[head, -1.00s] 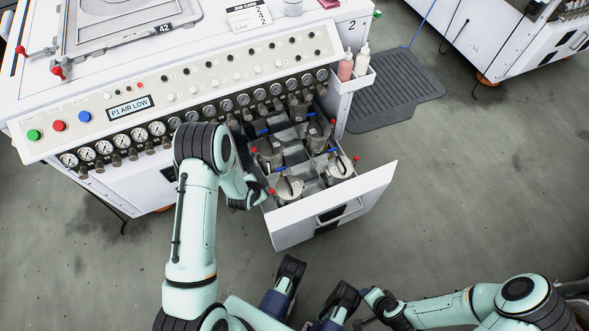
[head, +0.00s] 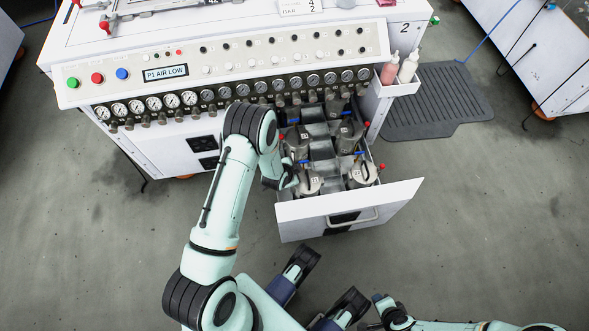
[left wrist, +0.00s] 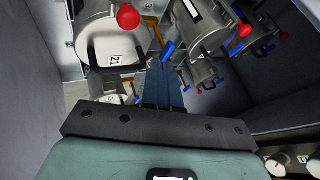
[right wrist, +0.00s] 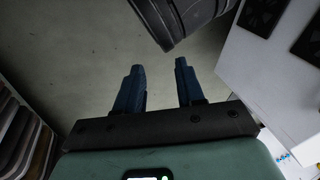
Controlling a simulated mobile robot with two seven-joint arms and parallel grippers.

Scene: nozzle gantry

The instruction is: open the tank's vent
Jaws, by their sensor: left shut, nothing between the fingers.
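The open drawer (head: 400,197) holds several grey metal tanks, including a front-left tank (head: 308,185) and a front-right tank (head: 362,174). They carry blue levers, yellow levers and red knobs; I cannot tell which part is the vent. My left gripper (head: 290,180) is at the drawer's front-left. In the left wrist view its shut, empty fingers (left wrist: 163,85) reach between tanks, close to a blue lever (left wrist: 168,50). A numbered tank (left wrist: 105,38) with a red knob (left wrist: 128,17) is left of them. My right gripper (right wrist: 158,88) is open and empty over the floor.
The white cabinet (head: 170,150) has a row of gauges and a display (head: 166,73) reading "P1 AIR LOW". A side holder (head: 398,86) carries two bottles. The drawer's walls and neighbouring tanks leave little room around my left fingers. Open floor lies right of the drawer.

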